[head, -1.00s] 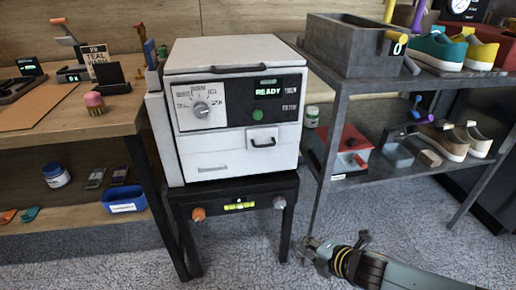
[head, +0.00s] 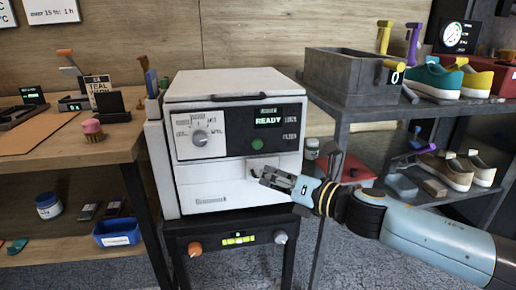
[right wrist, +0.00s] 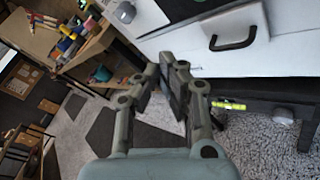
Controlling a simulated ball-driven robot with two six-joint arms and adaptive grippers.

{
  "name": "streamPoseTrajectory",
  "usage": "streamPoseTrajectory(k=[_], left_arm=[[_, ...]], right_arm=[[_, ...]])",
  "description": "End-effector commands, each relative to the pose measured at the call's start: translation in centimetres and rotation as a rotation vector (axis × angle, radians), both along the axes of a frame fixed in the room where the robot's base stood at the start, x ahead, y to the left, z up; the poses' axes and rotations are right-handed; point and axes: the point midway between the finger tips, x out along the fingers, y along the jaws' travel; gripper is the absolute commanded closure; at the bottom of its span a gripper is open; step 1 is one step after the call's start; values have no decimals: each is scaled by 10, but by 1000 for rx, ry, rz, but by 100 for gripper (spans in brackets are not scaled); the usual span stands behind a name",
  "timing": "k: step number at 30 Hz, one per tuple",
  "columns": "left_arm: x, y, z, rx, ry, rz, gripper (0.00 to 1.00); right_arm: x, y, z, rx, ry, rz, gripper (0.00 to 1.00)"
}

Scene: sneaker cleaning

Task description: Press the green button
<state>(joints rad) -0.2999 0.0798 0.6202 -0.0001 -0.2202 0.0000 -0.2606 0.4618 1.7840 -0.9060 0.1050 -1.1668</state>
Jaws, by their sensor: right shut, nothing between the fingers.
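The green button (head: 257,144) is on the dark front panel of a white machine (head: 228,87), just below a lit display (head: 269,122) reading READY. The button is uncovered in the head view. My right gripper (head: 262,175) is shut and empty, in front of the machine's lower white front and a little below the button. In the right wrist view the closed fingers (right wrist: 177,88) show before the machine, with the dark drawer handle (right wrist: 233,33) above and to their right. The button is not visible there. My left gripper is not in view.
The machine stands on a dark stand (head: 180,228) with a bubble level and knobs. A workbench (head: 75,148) is at left. A grey shelf (head: 440,107) with sneakers is close at right, beside my arm.

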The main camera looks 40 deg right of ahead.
Motion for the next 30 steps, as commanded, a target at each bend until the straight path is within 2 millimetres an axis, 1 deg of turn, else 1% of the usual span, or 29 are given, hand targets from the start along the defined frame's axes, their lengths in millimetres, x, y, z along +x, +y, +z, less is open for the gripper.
streamPoseTrajectory(k=[5,8,11,15,21,27,30], left_arm=[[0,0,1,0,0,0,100],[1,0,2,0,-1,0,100],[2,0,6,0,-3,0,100],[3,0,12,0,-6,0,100],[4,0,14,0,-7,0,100],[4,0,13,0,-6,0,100],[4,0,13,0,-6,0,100]], right_arm=[[1,-1,0,2,0,-2,100],[5,-3,1,2,-1,-2,100],[13,-7,2,2,-1,-4,100],[31,-15,3,2,-1,-4,100],[56,-27,1,3,0,-2,100],[74,-35,0,3,0,-2,100],[77,-37,-1,3,2,-2,100]])
